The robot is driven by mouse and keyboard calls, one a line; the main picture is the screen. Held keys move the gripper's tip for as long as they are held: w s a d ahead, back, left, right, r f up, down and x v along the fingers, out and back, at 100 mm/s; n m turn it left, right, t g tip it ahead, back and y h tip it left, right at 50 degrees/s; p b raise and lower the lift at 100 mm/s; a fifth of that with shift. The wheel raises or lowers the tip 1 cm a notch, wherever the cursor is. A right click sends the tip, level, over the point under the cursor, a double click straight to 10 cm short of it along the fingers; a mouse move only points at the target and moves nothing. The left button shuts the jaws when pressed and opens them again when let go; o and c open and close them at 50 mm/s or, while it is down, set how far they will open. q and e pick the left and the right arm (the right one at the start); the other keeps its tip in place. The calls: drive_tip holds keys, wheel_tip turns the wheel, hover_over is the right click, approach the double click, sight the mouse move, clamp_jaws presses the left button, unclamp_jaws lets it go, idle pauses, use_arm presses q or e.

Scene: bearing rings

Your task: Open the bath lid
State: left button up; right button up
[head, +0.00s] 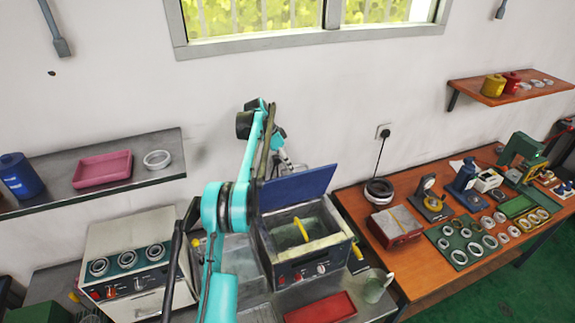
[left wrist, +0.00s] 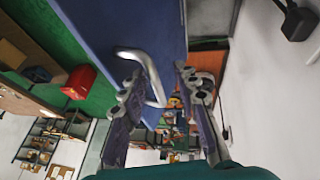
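The bath (head: 308,272) is a metal box with dark front controls, left of the wooden table. Its blue lid (head: 297,186) stands raised along the back edge, and the bath's inside is visible with a yellow curved piece (head: 301,230) in it. My left arm reaches up and over to the lid's back side. My left gripper (head: 287,163) is partly hidden behind the lid. In the left wrist view the gripper (left wrist: 165,112) has its fingers spread, with the lid's metal handle (left wrist: 150,75) close to one finger; contact is unclear. The blue lid (left wrist: 120,25) fills the top there.
A control box with dials (head: 135,265) stands left of the bath. A red tray (head: 320,308) and a pale jug (head: 375,288) sit in front. The wooden table (head: 420,270) at right holds rings and tools. A wall shelf (head: 110,193) is at left.

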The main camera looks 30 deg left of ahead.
use_arm(q)
drive_tip(key=v, duration=0.7)
drive_tip(key=shift+a, duration=0.25)
drive_tip(key=shift+r, duration=0.1)
drive_tip(key=shift+w+d, duration=0.1)
drive_tip(key=shift+d, duration=0.05)
